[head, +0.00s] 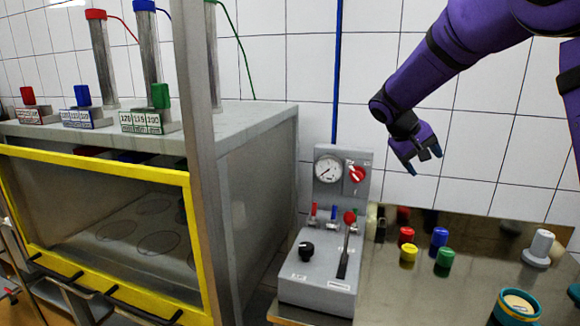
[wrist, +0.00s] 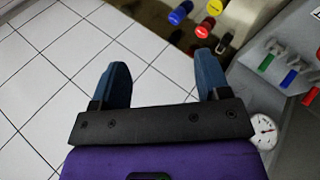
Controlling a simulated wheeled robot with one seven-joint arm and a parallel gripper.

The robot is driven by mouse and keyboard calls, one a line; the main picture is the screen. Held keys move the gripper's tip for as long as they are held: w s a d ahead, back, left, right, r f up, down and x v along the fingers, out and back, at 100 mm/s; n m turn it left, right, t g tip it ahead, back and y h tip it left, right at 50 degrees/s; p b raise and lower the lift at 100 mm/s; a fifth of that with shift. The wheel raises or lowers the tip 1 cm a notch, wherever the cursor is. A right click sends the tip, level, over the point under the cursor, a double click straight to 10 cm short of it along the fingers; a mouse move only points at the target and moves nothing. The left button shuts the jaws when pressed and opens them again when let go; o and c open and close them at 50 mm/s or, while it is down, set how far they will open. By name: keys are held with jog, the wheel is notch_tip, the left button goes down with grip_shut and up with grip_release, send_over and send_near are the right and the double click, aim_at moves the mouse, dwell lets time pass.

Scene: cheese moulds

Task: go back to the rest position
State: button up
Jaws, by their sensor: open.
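My gripper (head: 422,164) hangs at the end of my purple arm in the upper right of the head view. It is up in the air in front of the white tiled wall, above and to the right of the grey control box (head: 322,262). In the wrist view my gripper (wrist: 163,88) shows two blue fingers spread wide apart. Nothing is between them; white tiles show behind the gap.
A metal table (head: 470,290) on the right bears red, yellow, blue and green caps, a white knobbed piece (head: 540,246) and a teal-rimmed mould (head: 517,306). A yellow-framed cabinet (head: 190,250) stands at left. Air around my gripper looks clear.

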jog(key=s+d+r+t+y, duration=0.1)
jog(key=s+r+y, duration=0.2)
jog(key=s, duration=0.8)
jog(key=s+r+y, duration=0.2)
jog(key=s+r, duration=0.1)
jog(key=s, duration=0.7)
jog(key=s+a+f+t+y, duration=0.1)
jog(key=s+a, duration=0.1)
jog(key=s, duration=0.6)
jog(key=s+a+f+t+y, duration=0.1)
jog(key=s+t, duration=0.1)
jog(key=s, duration=0.6)
jog(key=shift+s+a+f+m+y, duration=0.2)
jog(key=shift+a+m+y, duration=0.1)
jog(key=shift+a+m, duration=0.1)
